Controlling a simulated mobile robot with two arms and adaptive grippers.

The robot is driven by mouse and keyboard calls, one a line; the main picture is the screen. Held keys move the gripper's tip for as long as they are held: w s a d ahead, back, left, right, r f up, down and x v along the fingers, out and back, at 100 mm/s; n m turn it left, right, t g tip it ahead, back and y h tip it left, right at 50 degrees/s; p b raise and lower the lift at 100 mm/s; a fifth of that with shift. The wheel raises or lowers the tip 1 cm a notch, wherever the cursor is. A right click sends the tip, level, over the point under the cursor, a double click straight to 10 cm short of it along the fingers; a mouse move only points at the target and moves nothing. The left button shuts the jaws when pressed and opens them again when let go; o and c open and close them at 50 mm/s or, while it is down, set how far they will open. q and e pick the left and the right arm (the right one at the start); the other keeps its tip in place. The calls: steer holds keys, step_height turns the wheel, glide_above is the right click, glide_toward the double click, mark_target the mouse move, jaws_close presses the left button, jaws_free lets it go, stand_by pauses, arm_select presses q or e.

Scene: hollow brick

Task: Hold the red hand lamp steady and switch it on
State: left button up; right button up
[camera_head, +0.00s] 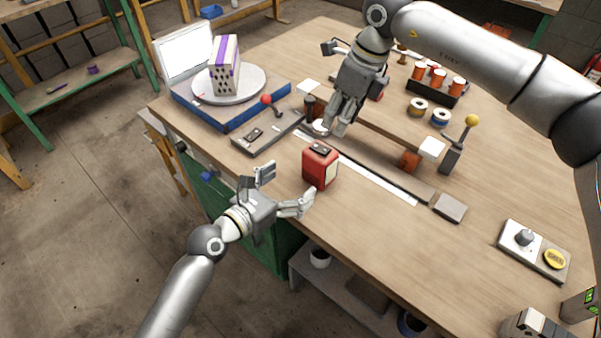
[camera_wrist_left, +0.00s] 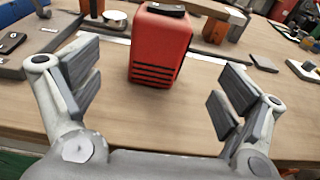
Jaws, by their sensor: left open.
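The red hand lamp (camera_head: 318,166) stands upright near the front edge of the workbench, with a dark piece on top and a pale front face turned right. In the left wrist view the lamp (camera_wrist_left: 158,45) shows dark slots low on its near side. My left gripper (camera_head: 289,185) is open, in front of the lamp at the bench edge. Its fingers are spread to either side of the lamp and do not touch it. My right gripper (camera_head: 335,128) hangs behind the lamp, above the metal rail, fingers pointing down; whether it is open or shut is unclear.
The workbench (camera_head: 400,250) is clear right of the lamp. A grey rail (camera_head: 385,180) runs behind it. A lever box (camera_head: 265,135) and a turntable (camera_head: 230,85) with a hollow brick (camera_head: 224,64) stand left. A switch panel (camera_head: 533,250) lies right.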

mark_target(312, 167)
arm_select(q)
steer(key=x, duration=1)
